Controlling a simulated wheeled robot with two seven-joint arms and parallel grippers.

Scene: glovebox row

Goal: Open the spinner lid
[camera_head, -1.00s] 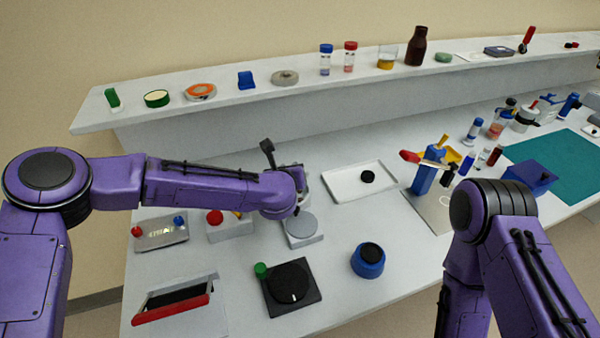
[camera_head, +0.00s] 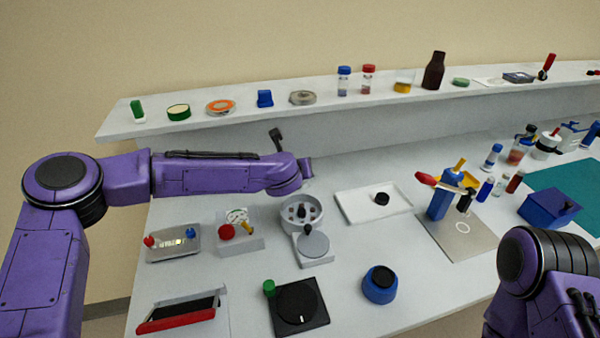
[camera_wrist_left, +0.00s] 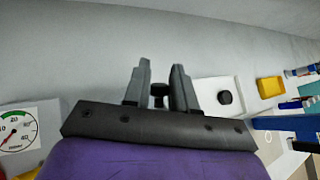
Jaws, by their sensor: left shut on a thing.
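The spinner (camera_head: 287,222) is a round grey bowl on the counter. Its top is uncovered, and a holed rotor with a dark centre shows inside. My right gripper is out of view.
A grey disc on a pale block (camera_head: 314,246) stands close in front of the spinner. A gauge box with a red knob (camera_head: 227,232) is to its left. A white tray (camera_head: 350,213) is to its right, and the shelf (camera_head: 235,119) runs behind.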

